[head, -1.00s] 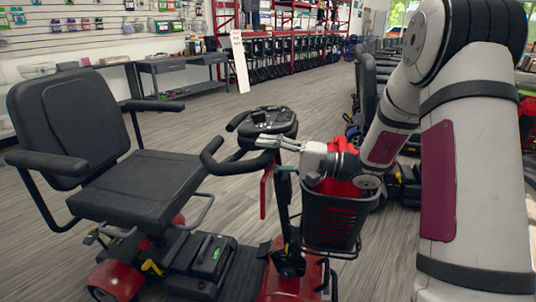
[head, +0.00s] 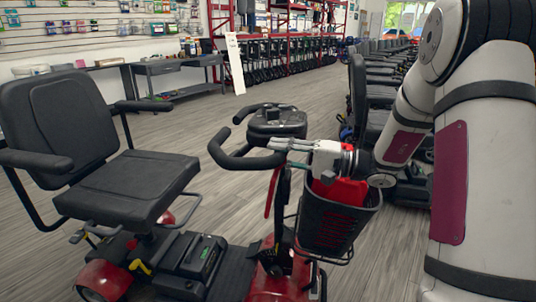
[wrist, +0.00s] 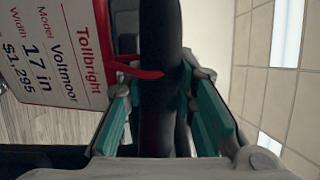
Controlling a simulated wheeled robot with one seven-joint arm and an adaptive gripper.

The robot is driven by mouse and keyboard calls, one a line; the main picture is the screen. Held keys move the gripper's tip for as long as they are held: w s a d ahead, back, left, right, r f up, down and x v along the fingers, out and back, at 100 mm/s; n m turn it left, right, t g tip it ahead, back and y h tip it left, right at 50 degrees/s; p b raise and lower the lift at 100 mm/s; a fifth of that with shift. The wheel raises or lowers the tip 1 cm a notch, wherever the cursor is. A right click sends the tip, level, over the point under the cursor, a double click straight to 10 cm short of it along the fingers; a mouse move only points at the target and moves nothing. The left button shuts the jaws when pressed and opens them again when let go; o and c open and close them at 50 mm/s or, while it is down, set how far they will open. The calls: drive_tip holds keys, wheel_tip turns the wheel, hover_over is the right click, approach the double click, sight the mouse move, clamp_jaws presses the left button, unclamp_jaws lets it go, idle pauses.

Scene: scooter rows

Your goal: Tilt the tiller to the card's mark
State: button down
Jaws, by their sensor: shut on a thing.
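The red scooter's tiller (head: 283,190) rises in front of the black seat, with a dark control head (head: 277,123) and looped black handlebar (head: 228,160). My gripper (head: 281,146) is shut on the handlebar's near side, close to the head. In the wrist view, the black bar (wrist: 160,60) runs between the teal finger pads of my gripper (wrist: 162,112). A red-and-white card (wrist: 55,50) reading Tollbright, Voltmoor, 17 in, $1,295 hangs beside the bar by a red loop. No tilt mark is readable on its visible part.
A black basket (head: 338,220) is on the scooter's front, just below my gripper. The seat (head: 130,185) is left of the tiller. More scooters (head: 380,100) line the right side behind my arm. A tall white sign (head: 235,63) stands at the back. Grey floor is open behind.

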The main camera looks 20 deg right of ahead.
drive_tip(key=shift+s+d+f, duration=0.15)
drive_tip(key=shift+s+d, duration=0.15)
drive_tip(key=shift+d, duration=0.3)
drive_tip(key=c, duration=1.3)
unclamp_jaws()
drive_tip(key=shift+s+d, duration=0.1)
drive_tip(key=shift+d, duration=0.05)
drive_tip(key=v, duration=1.2)
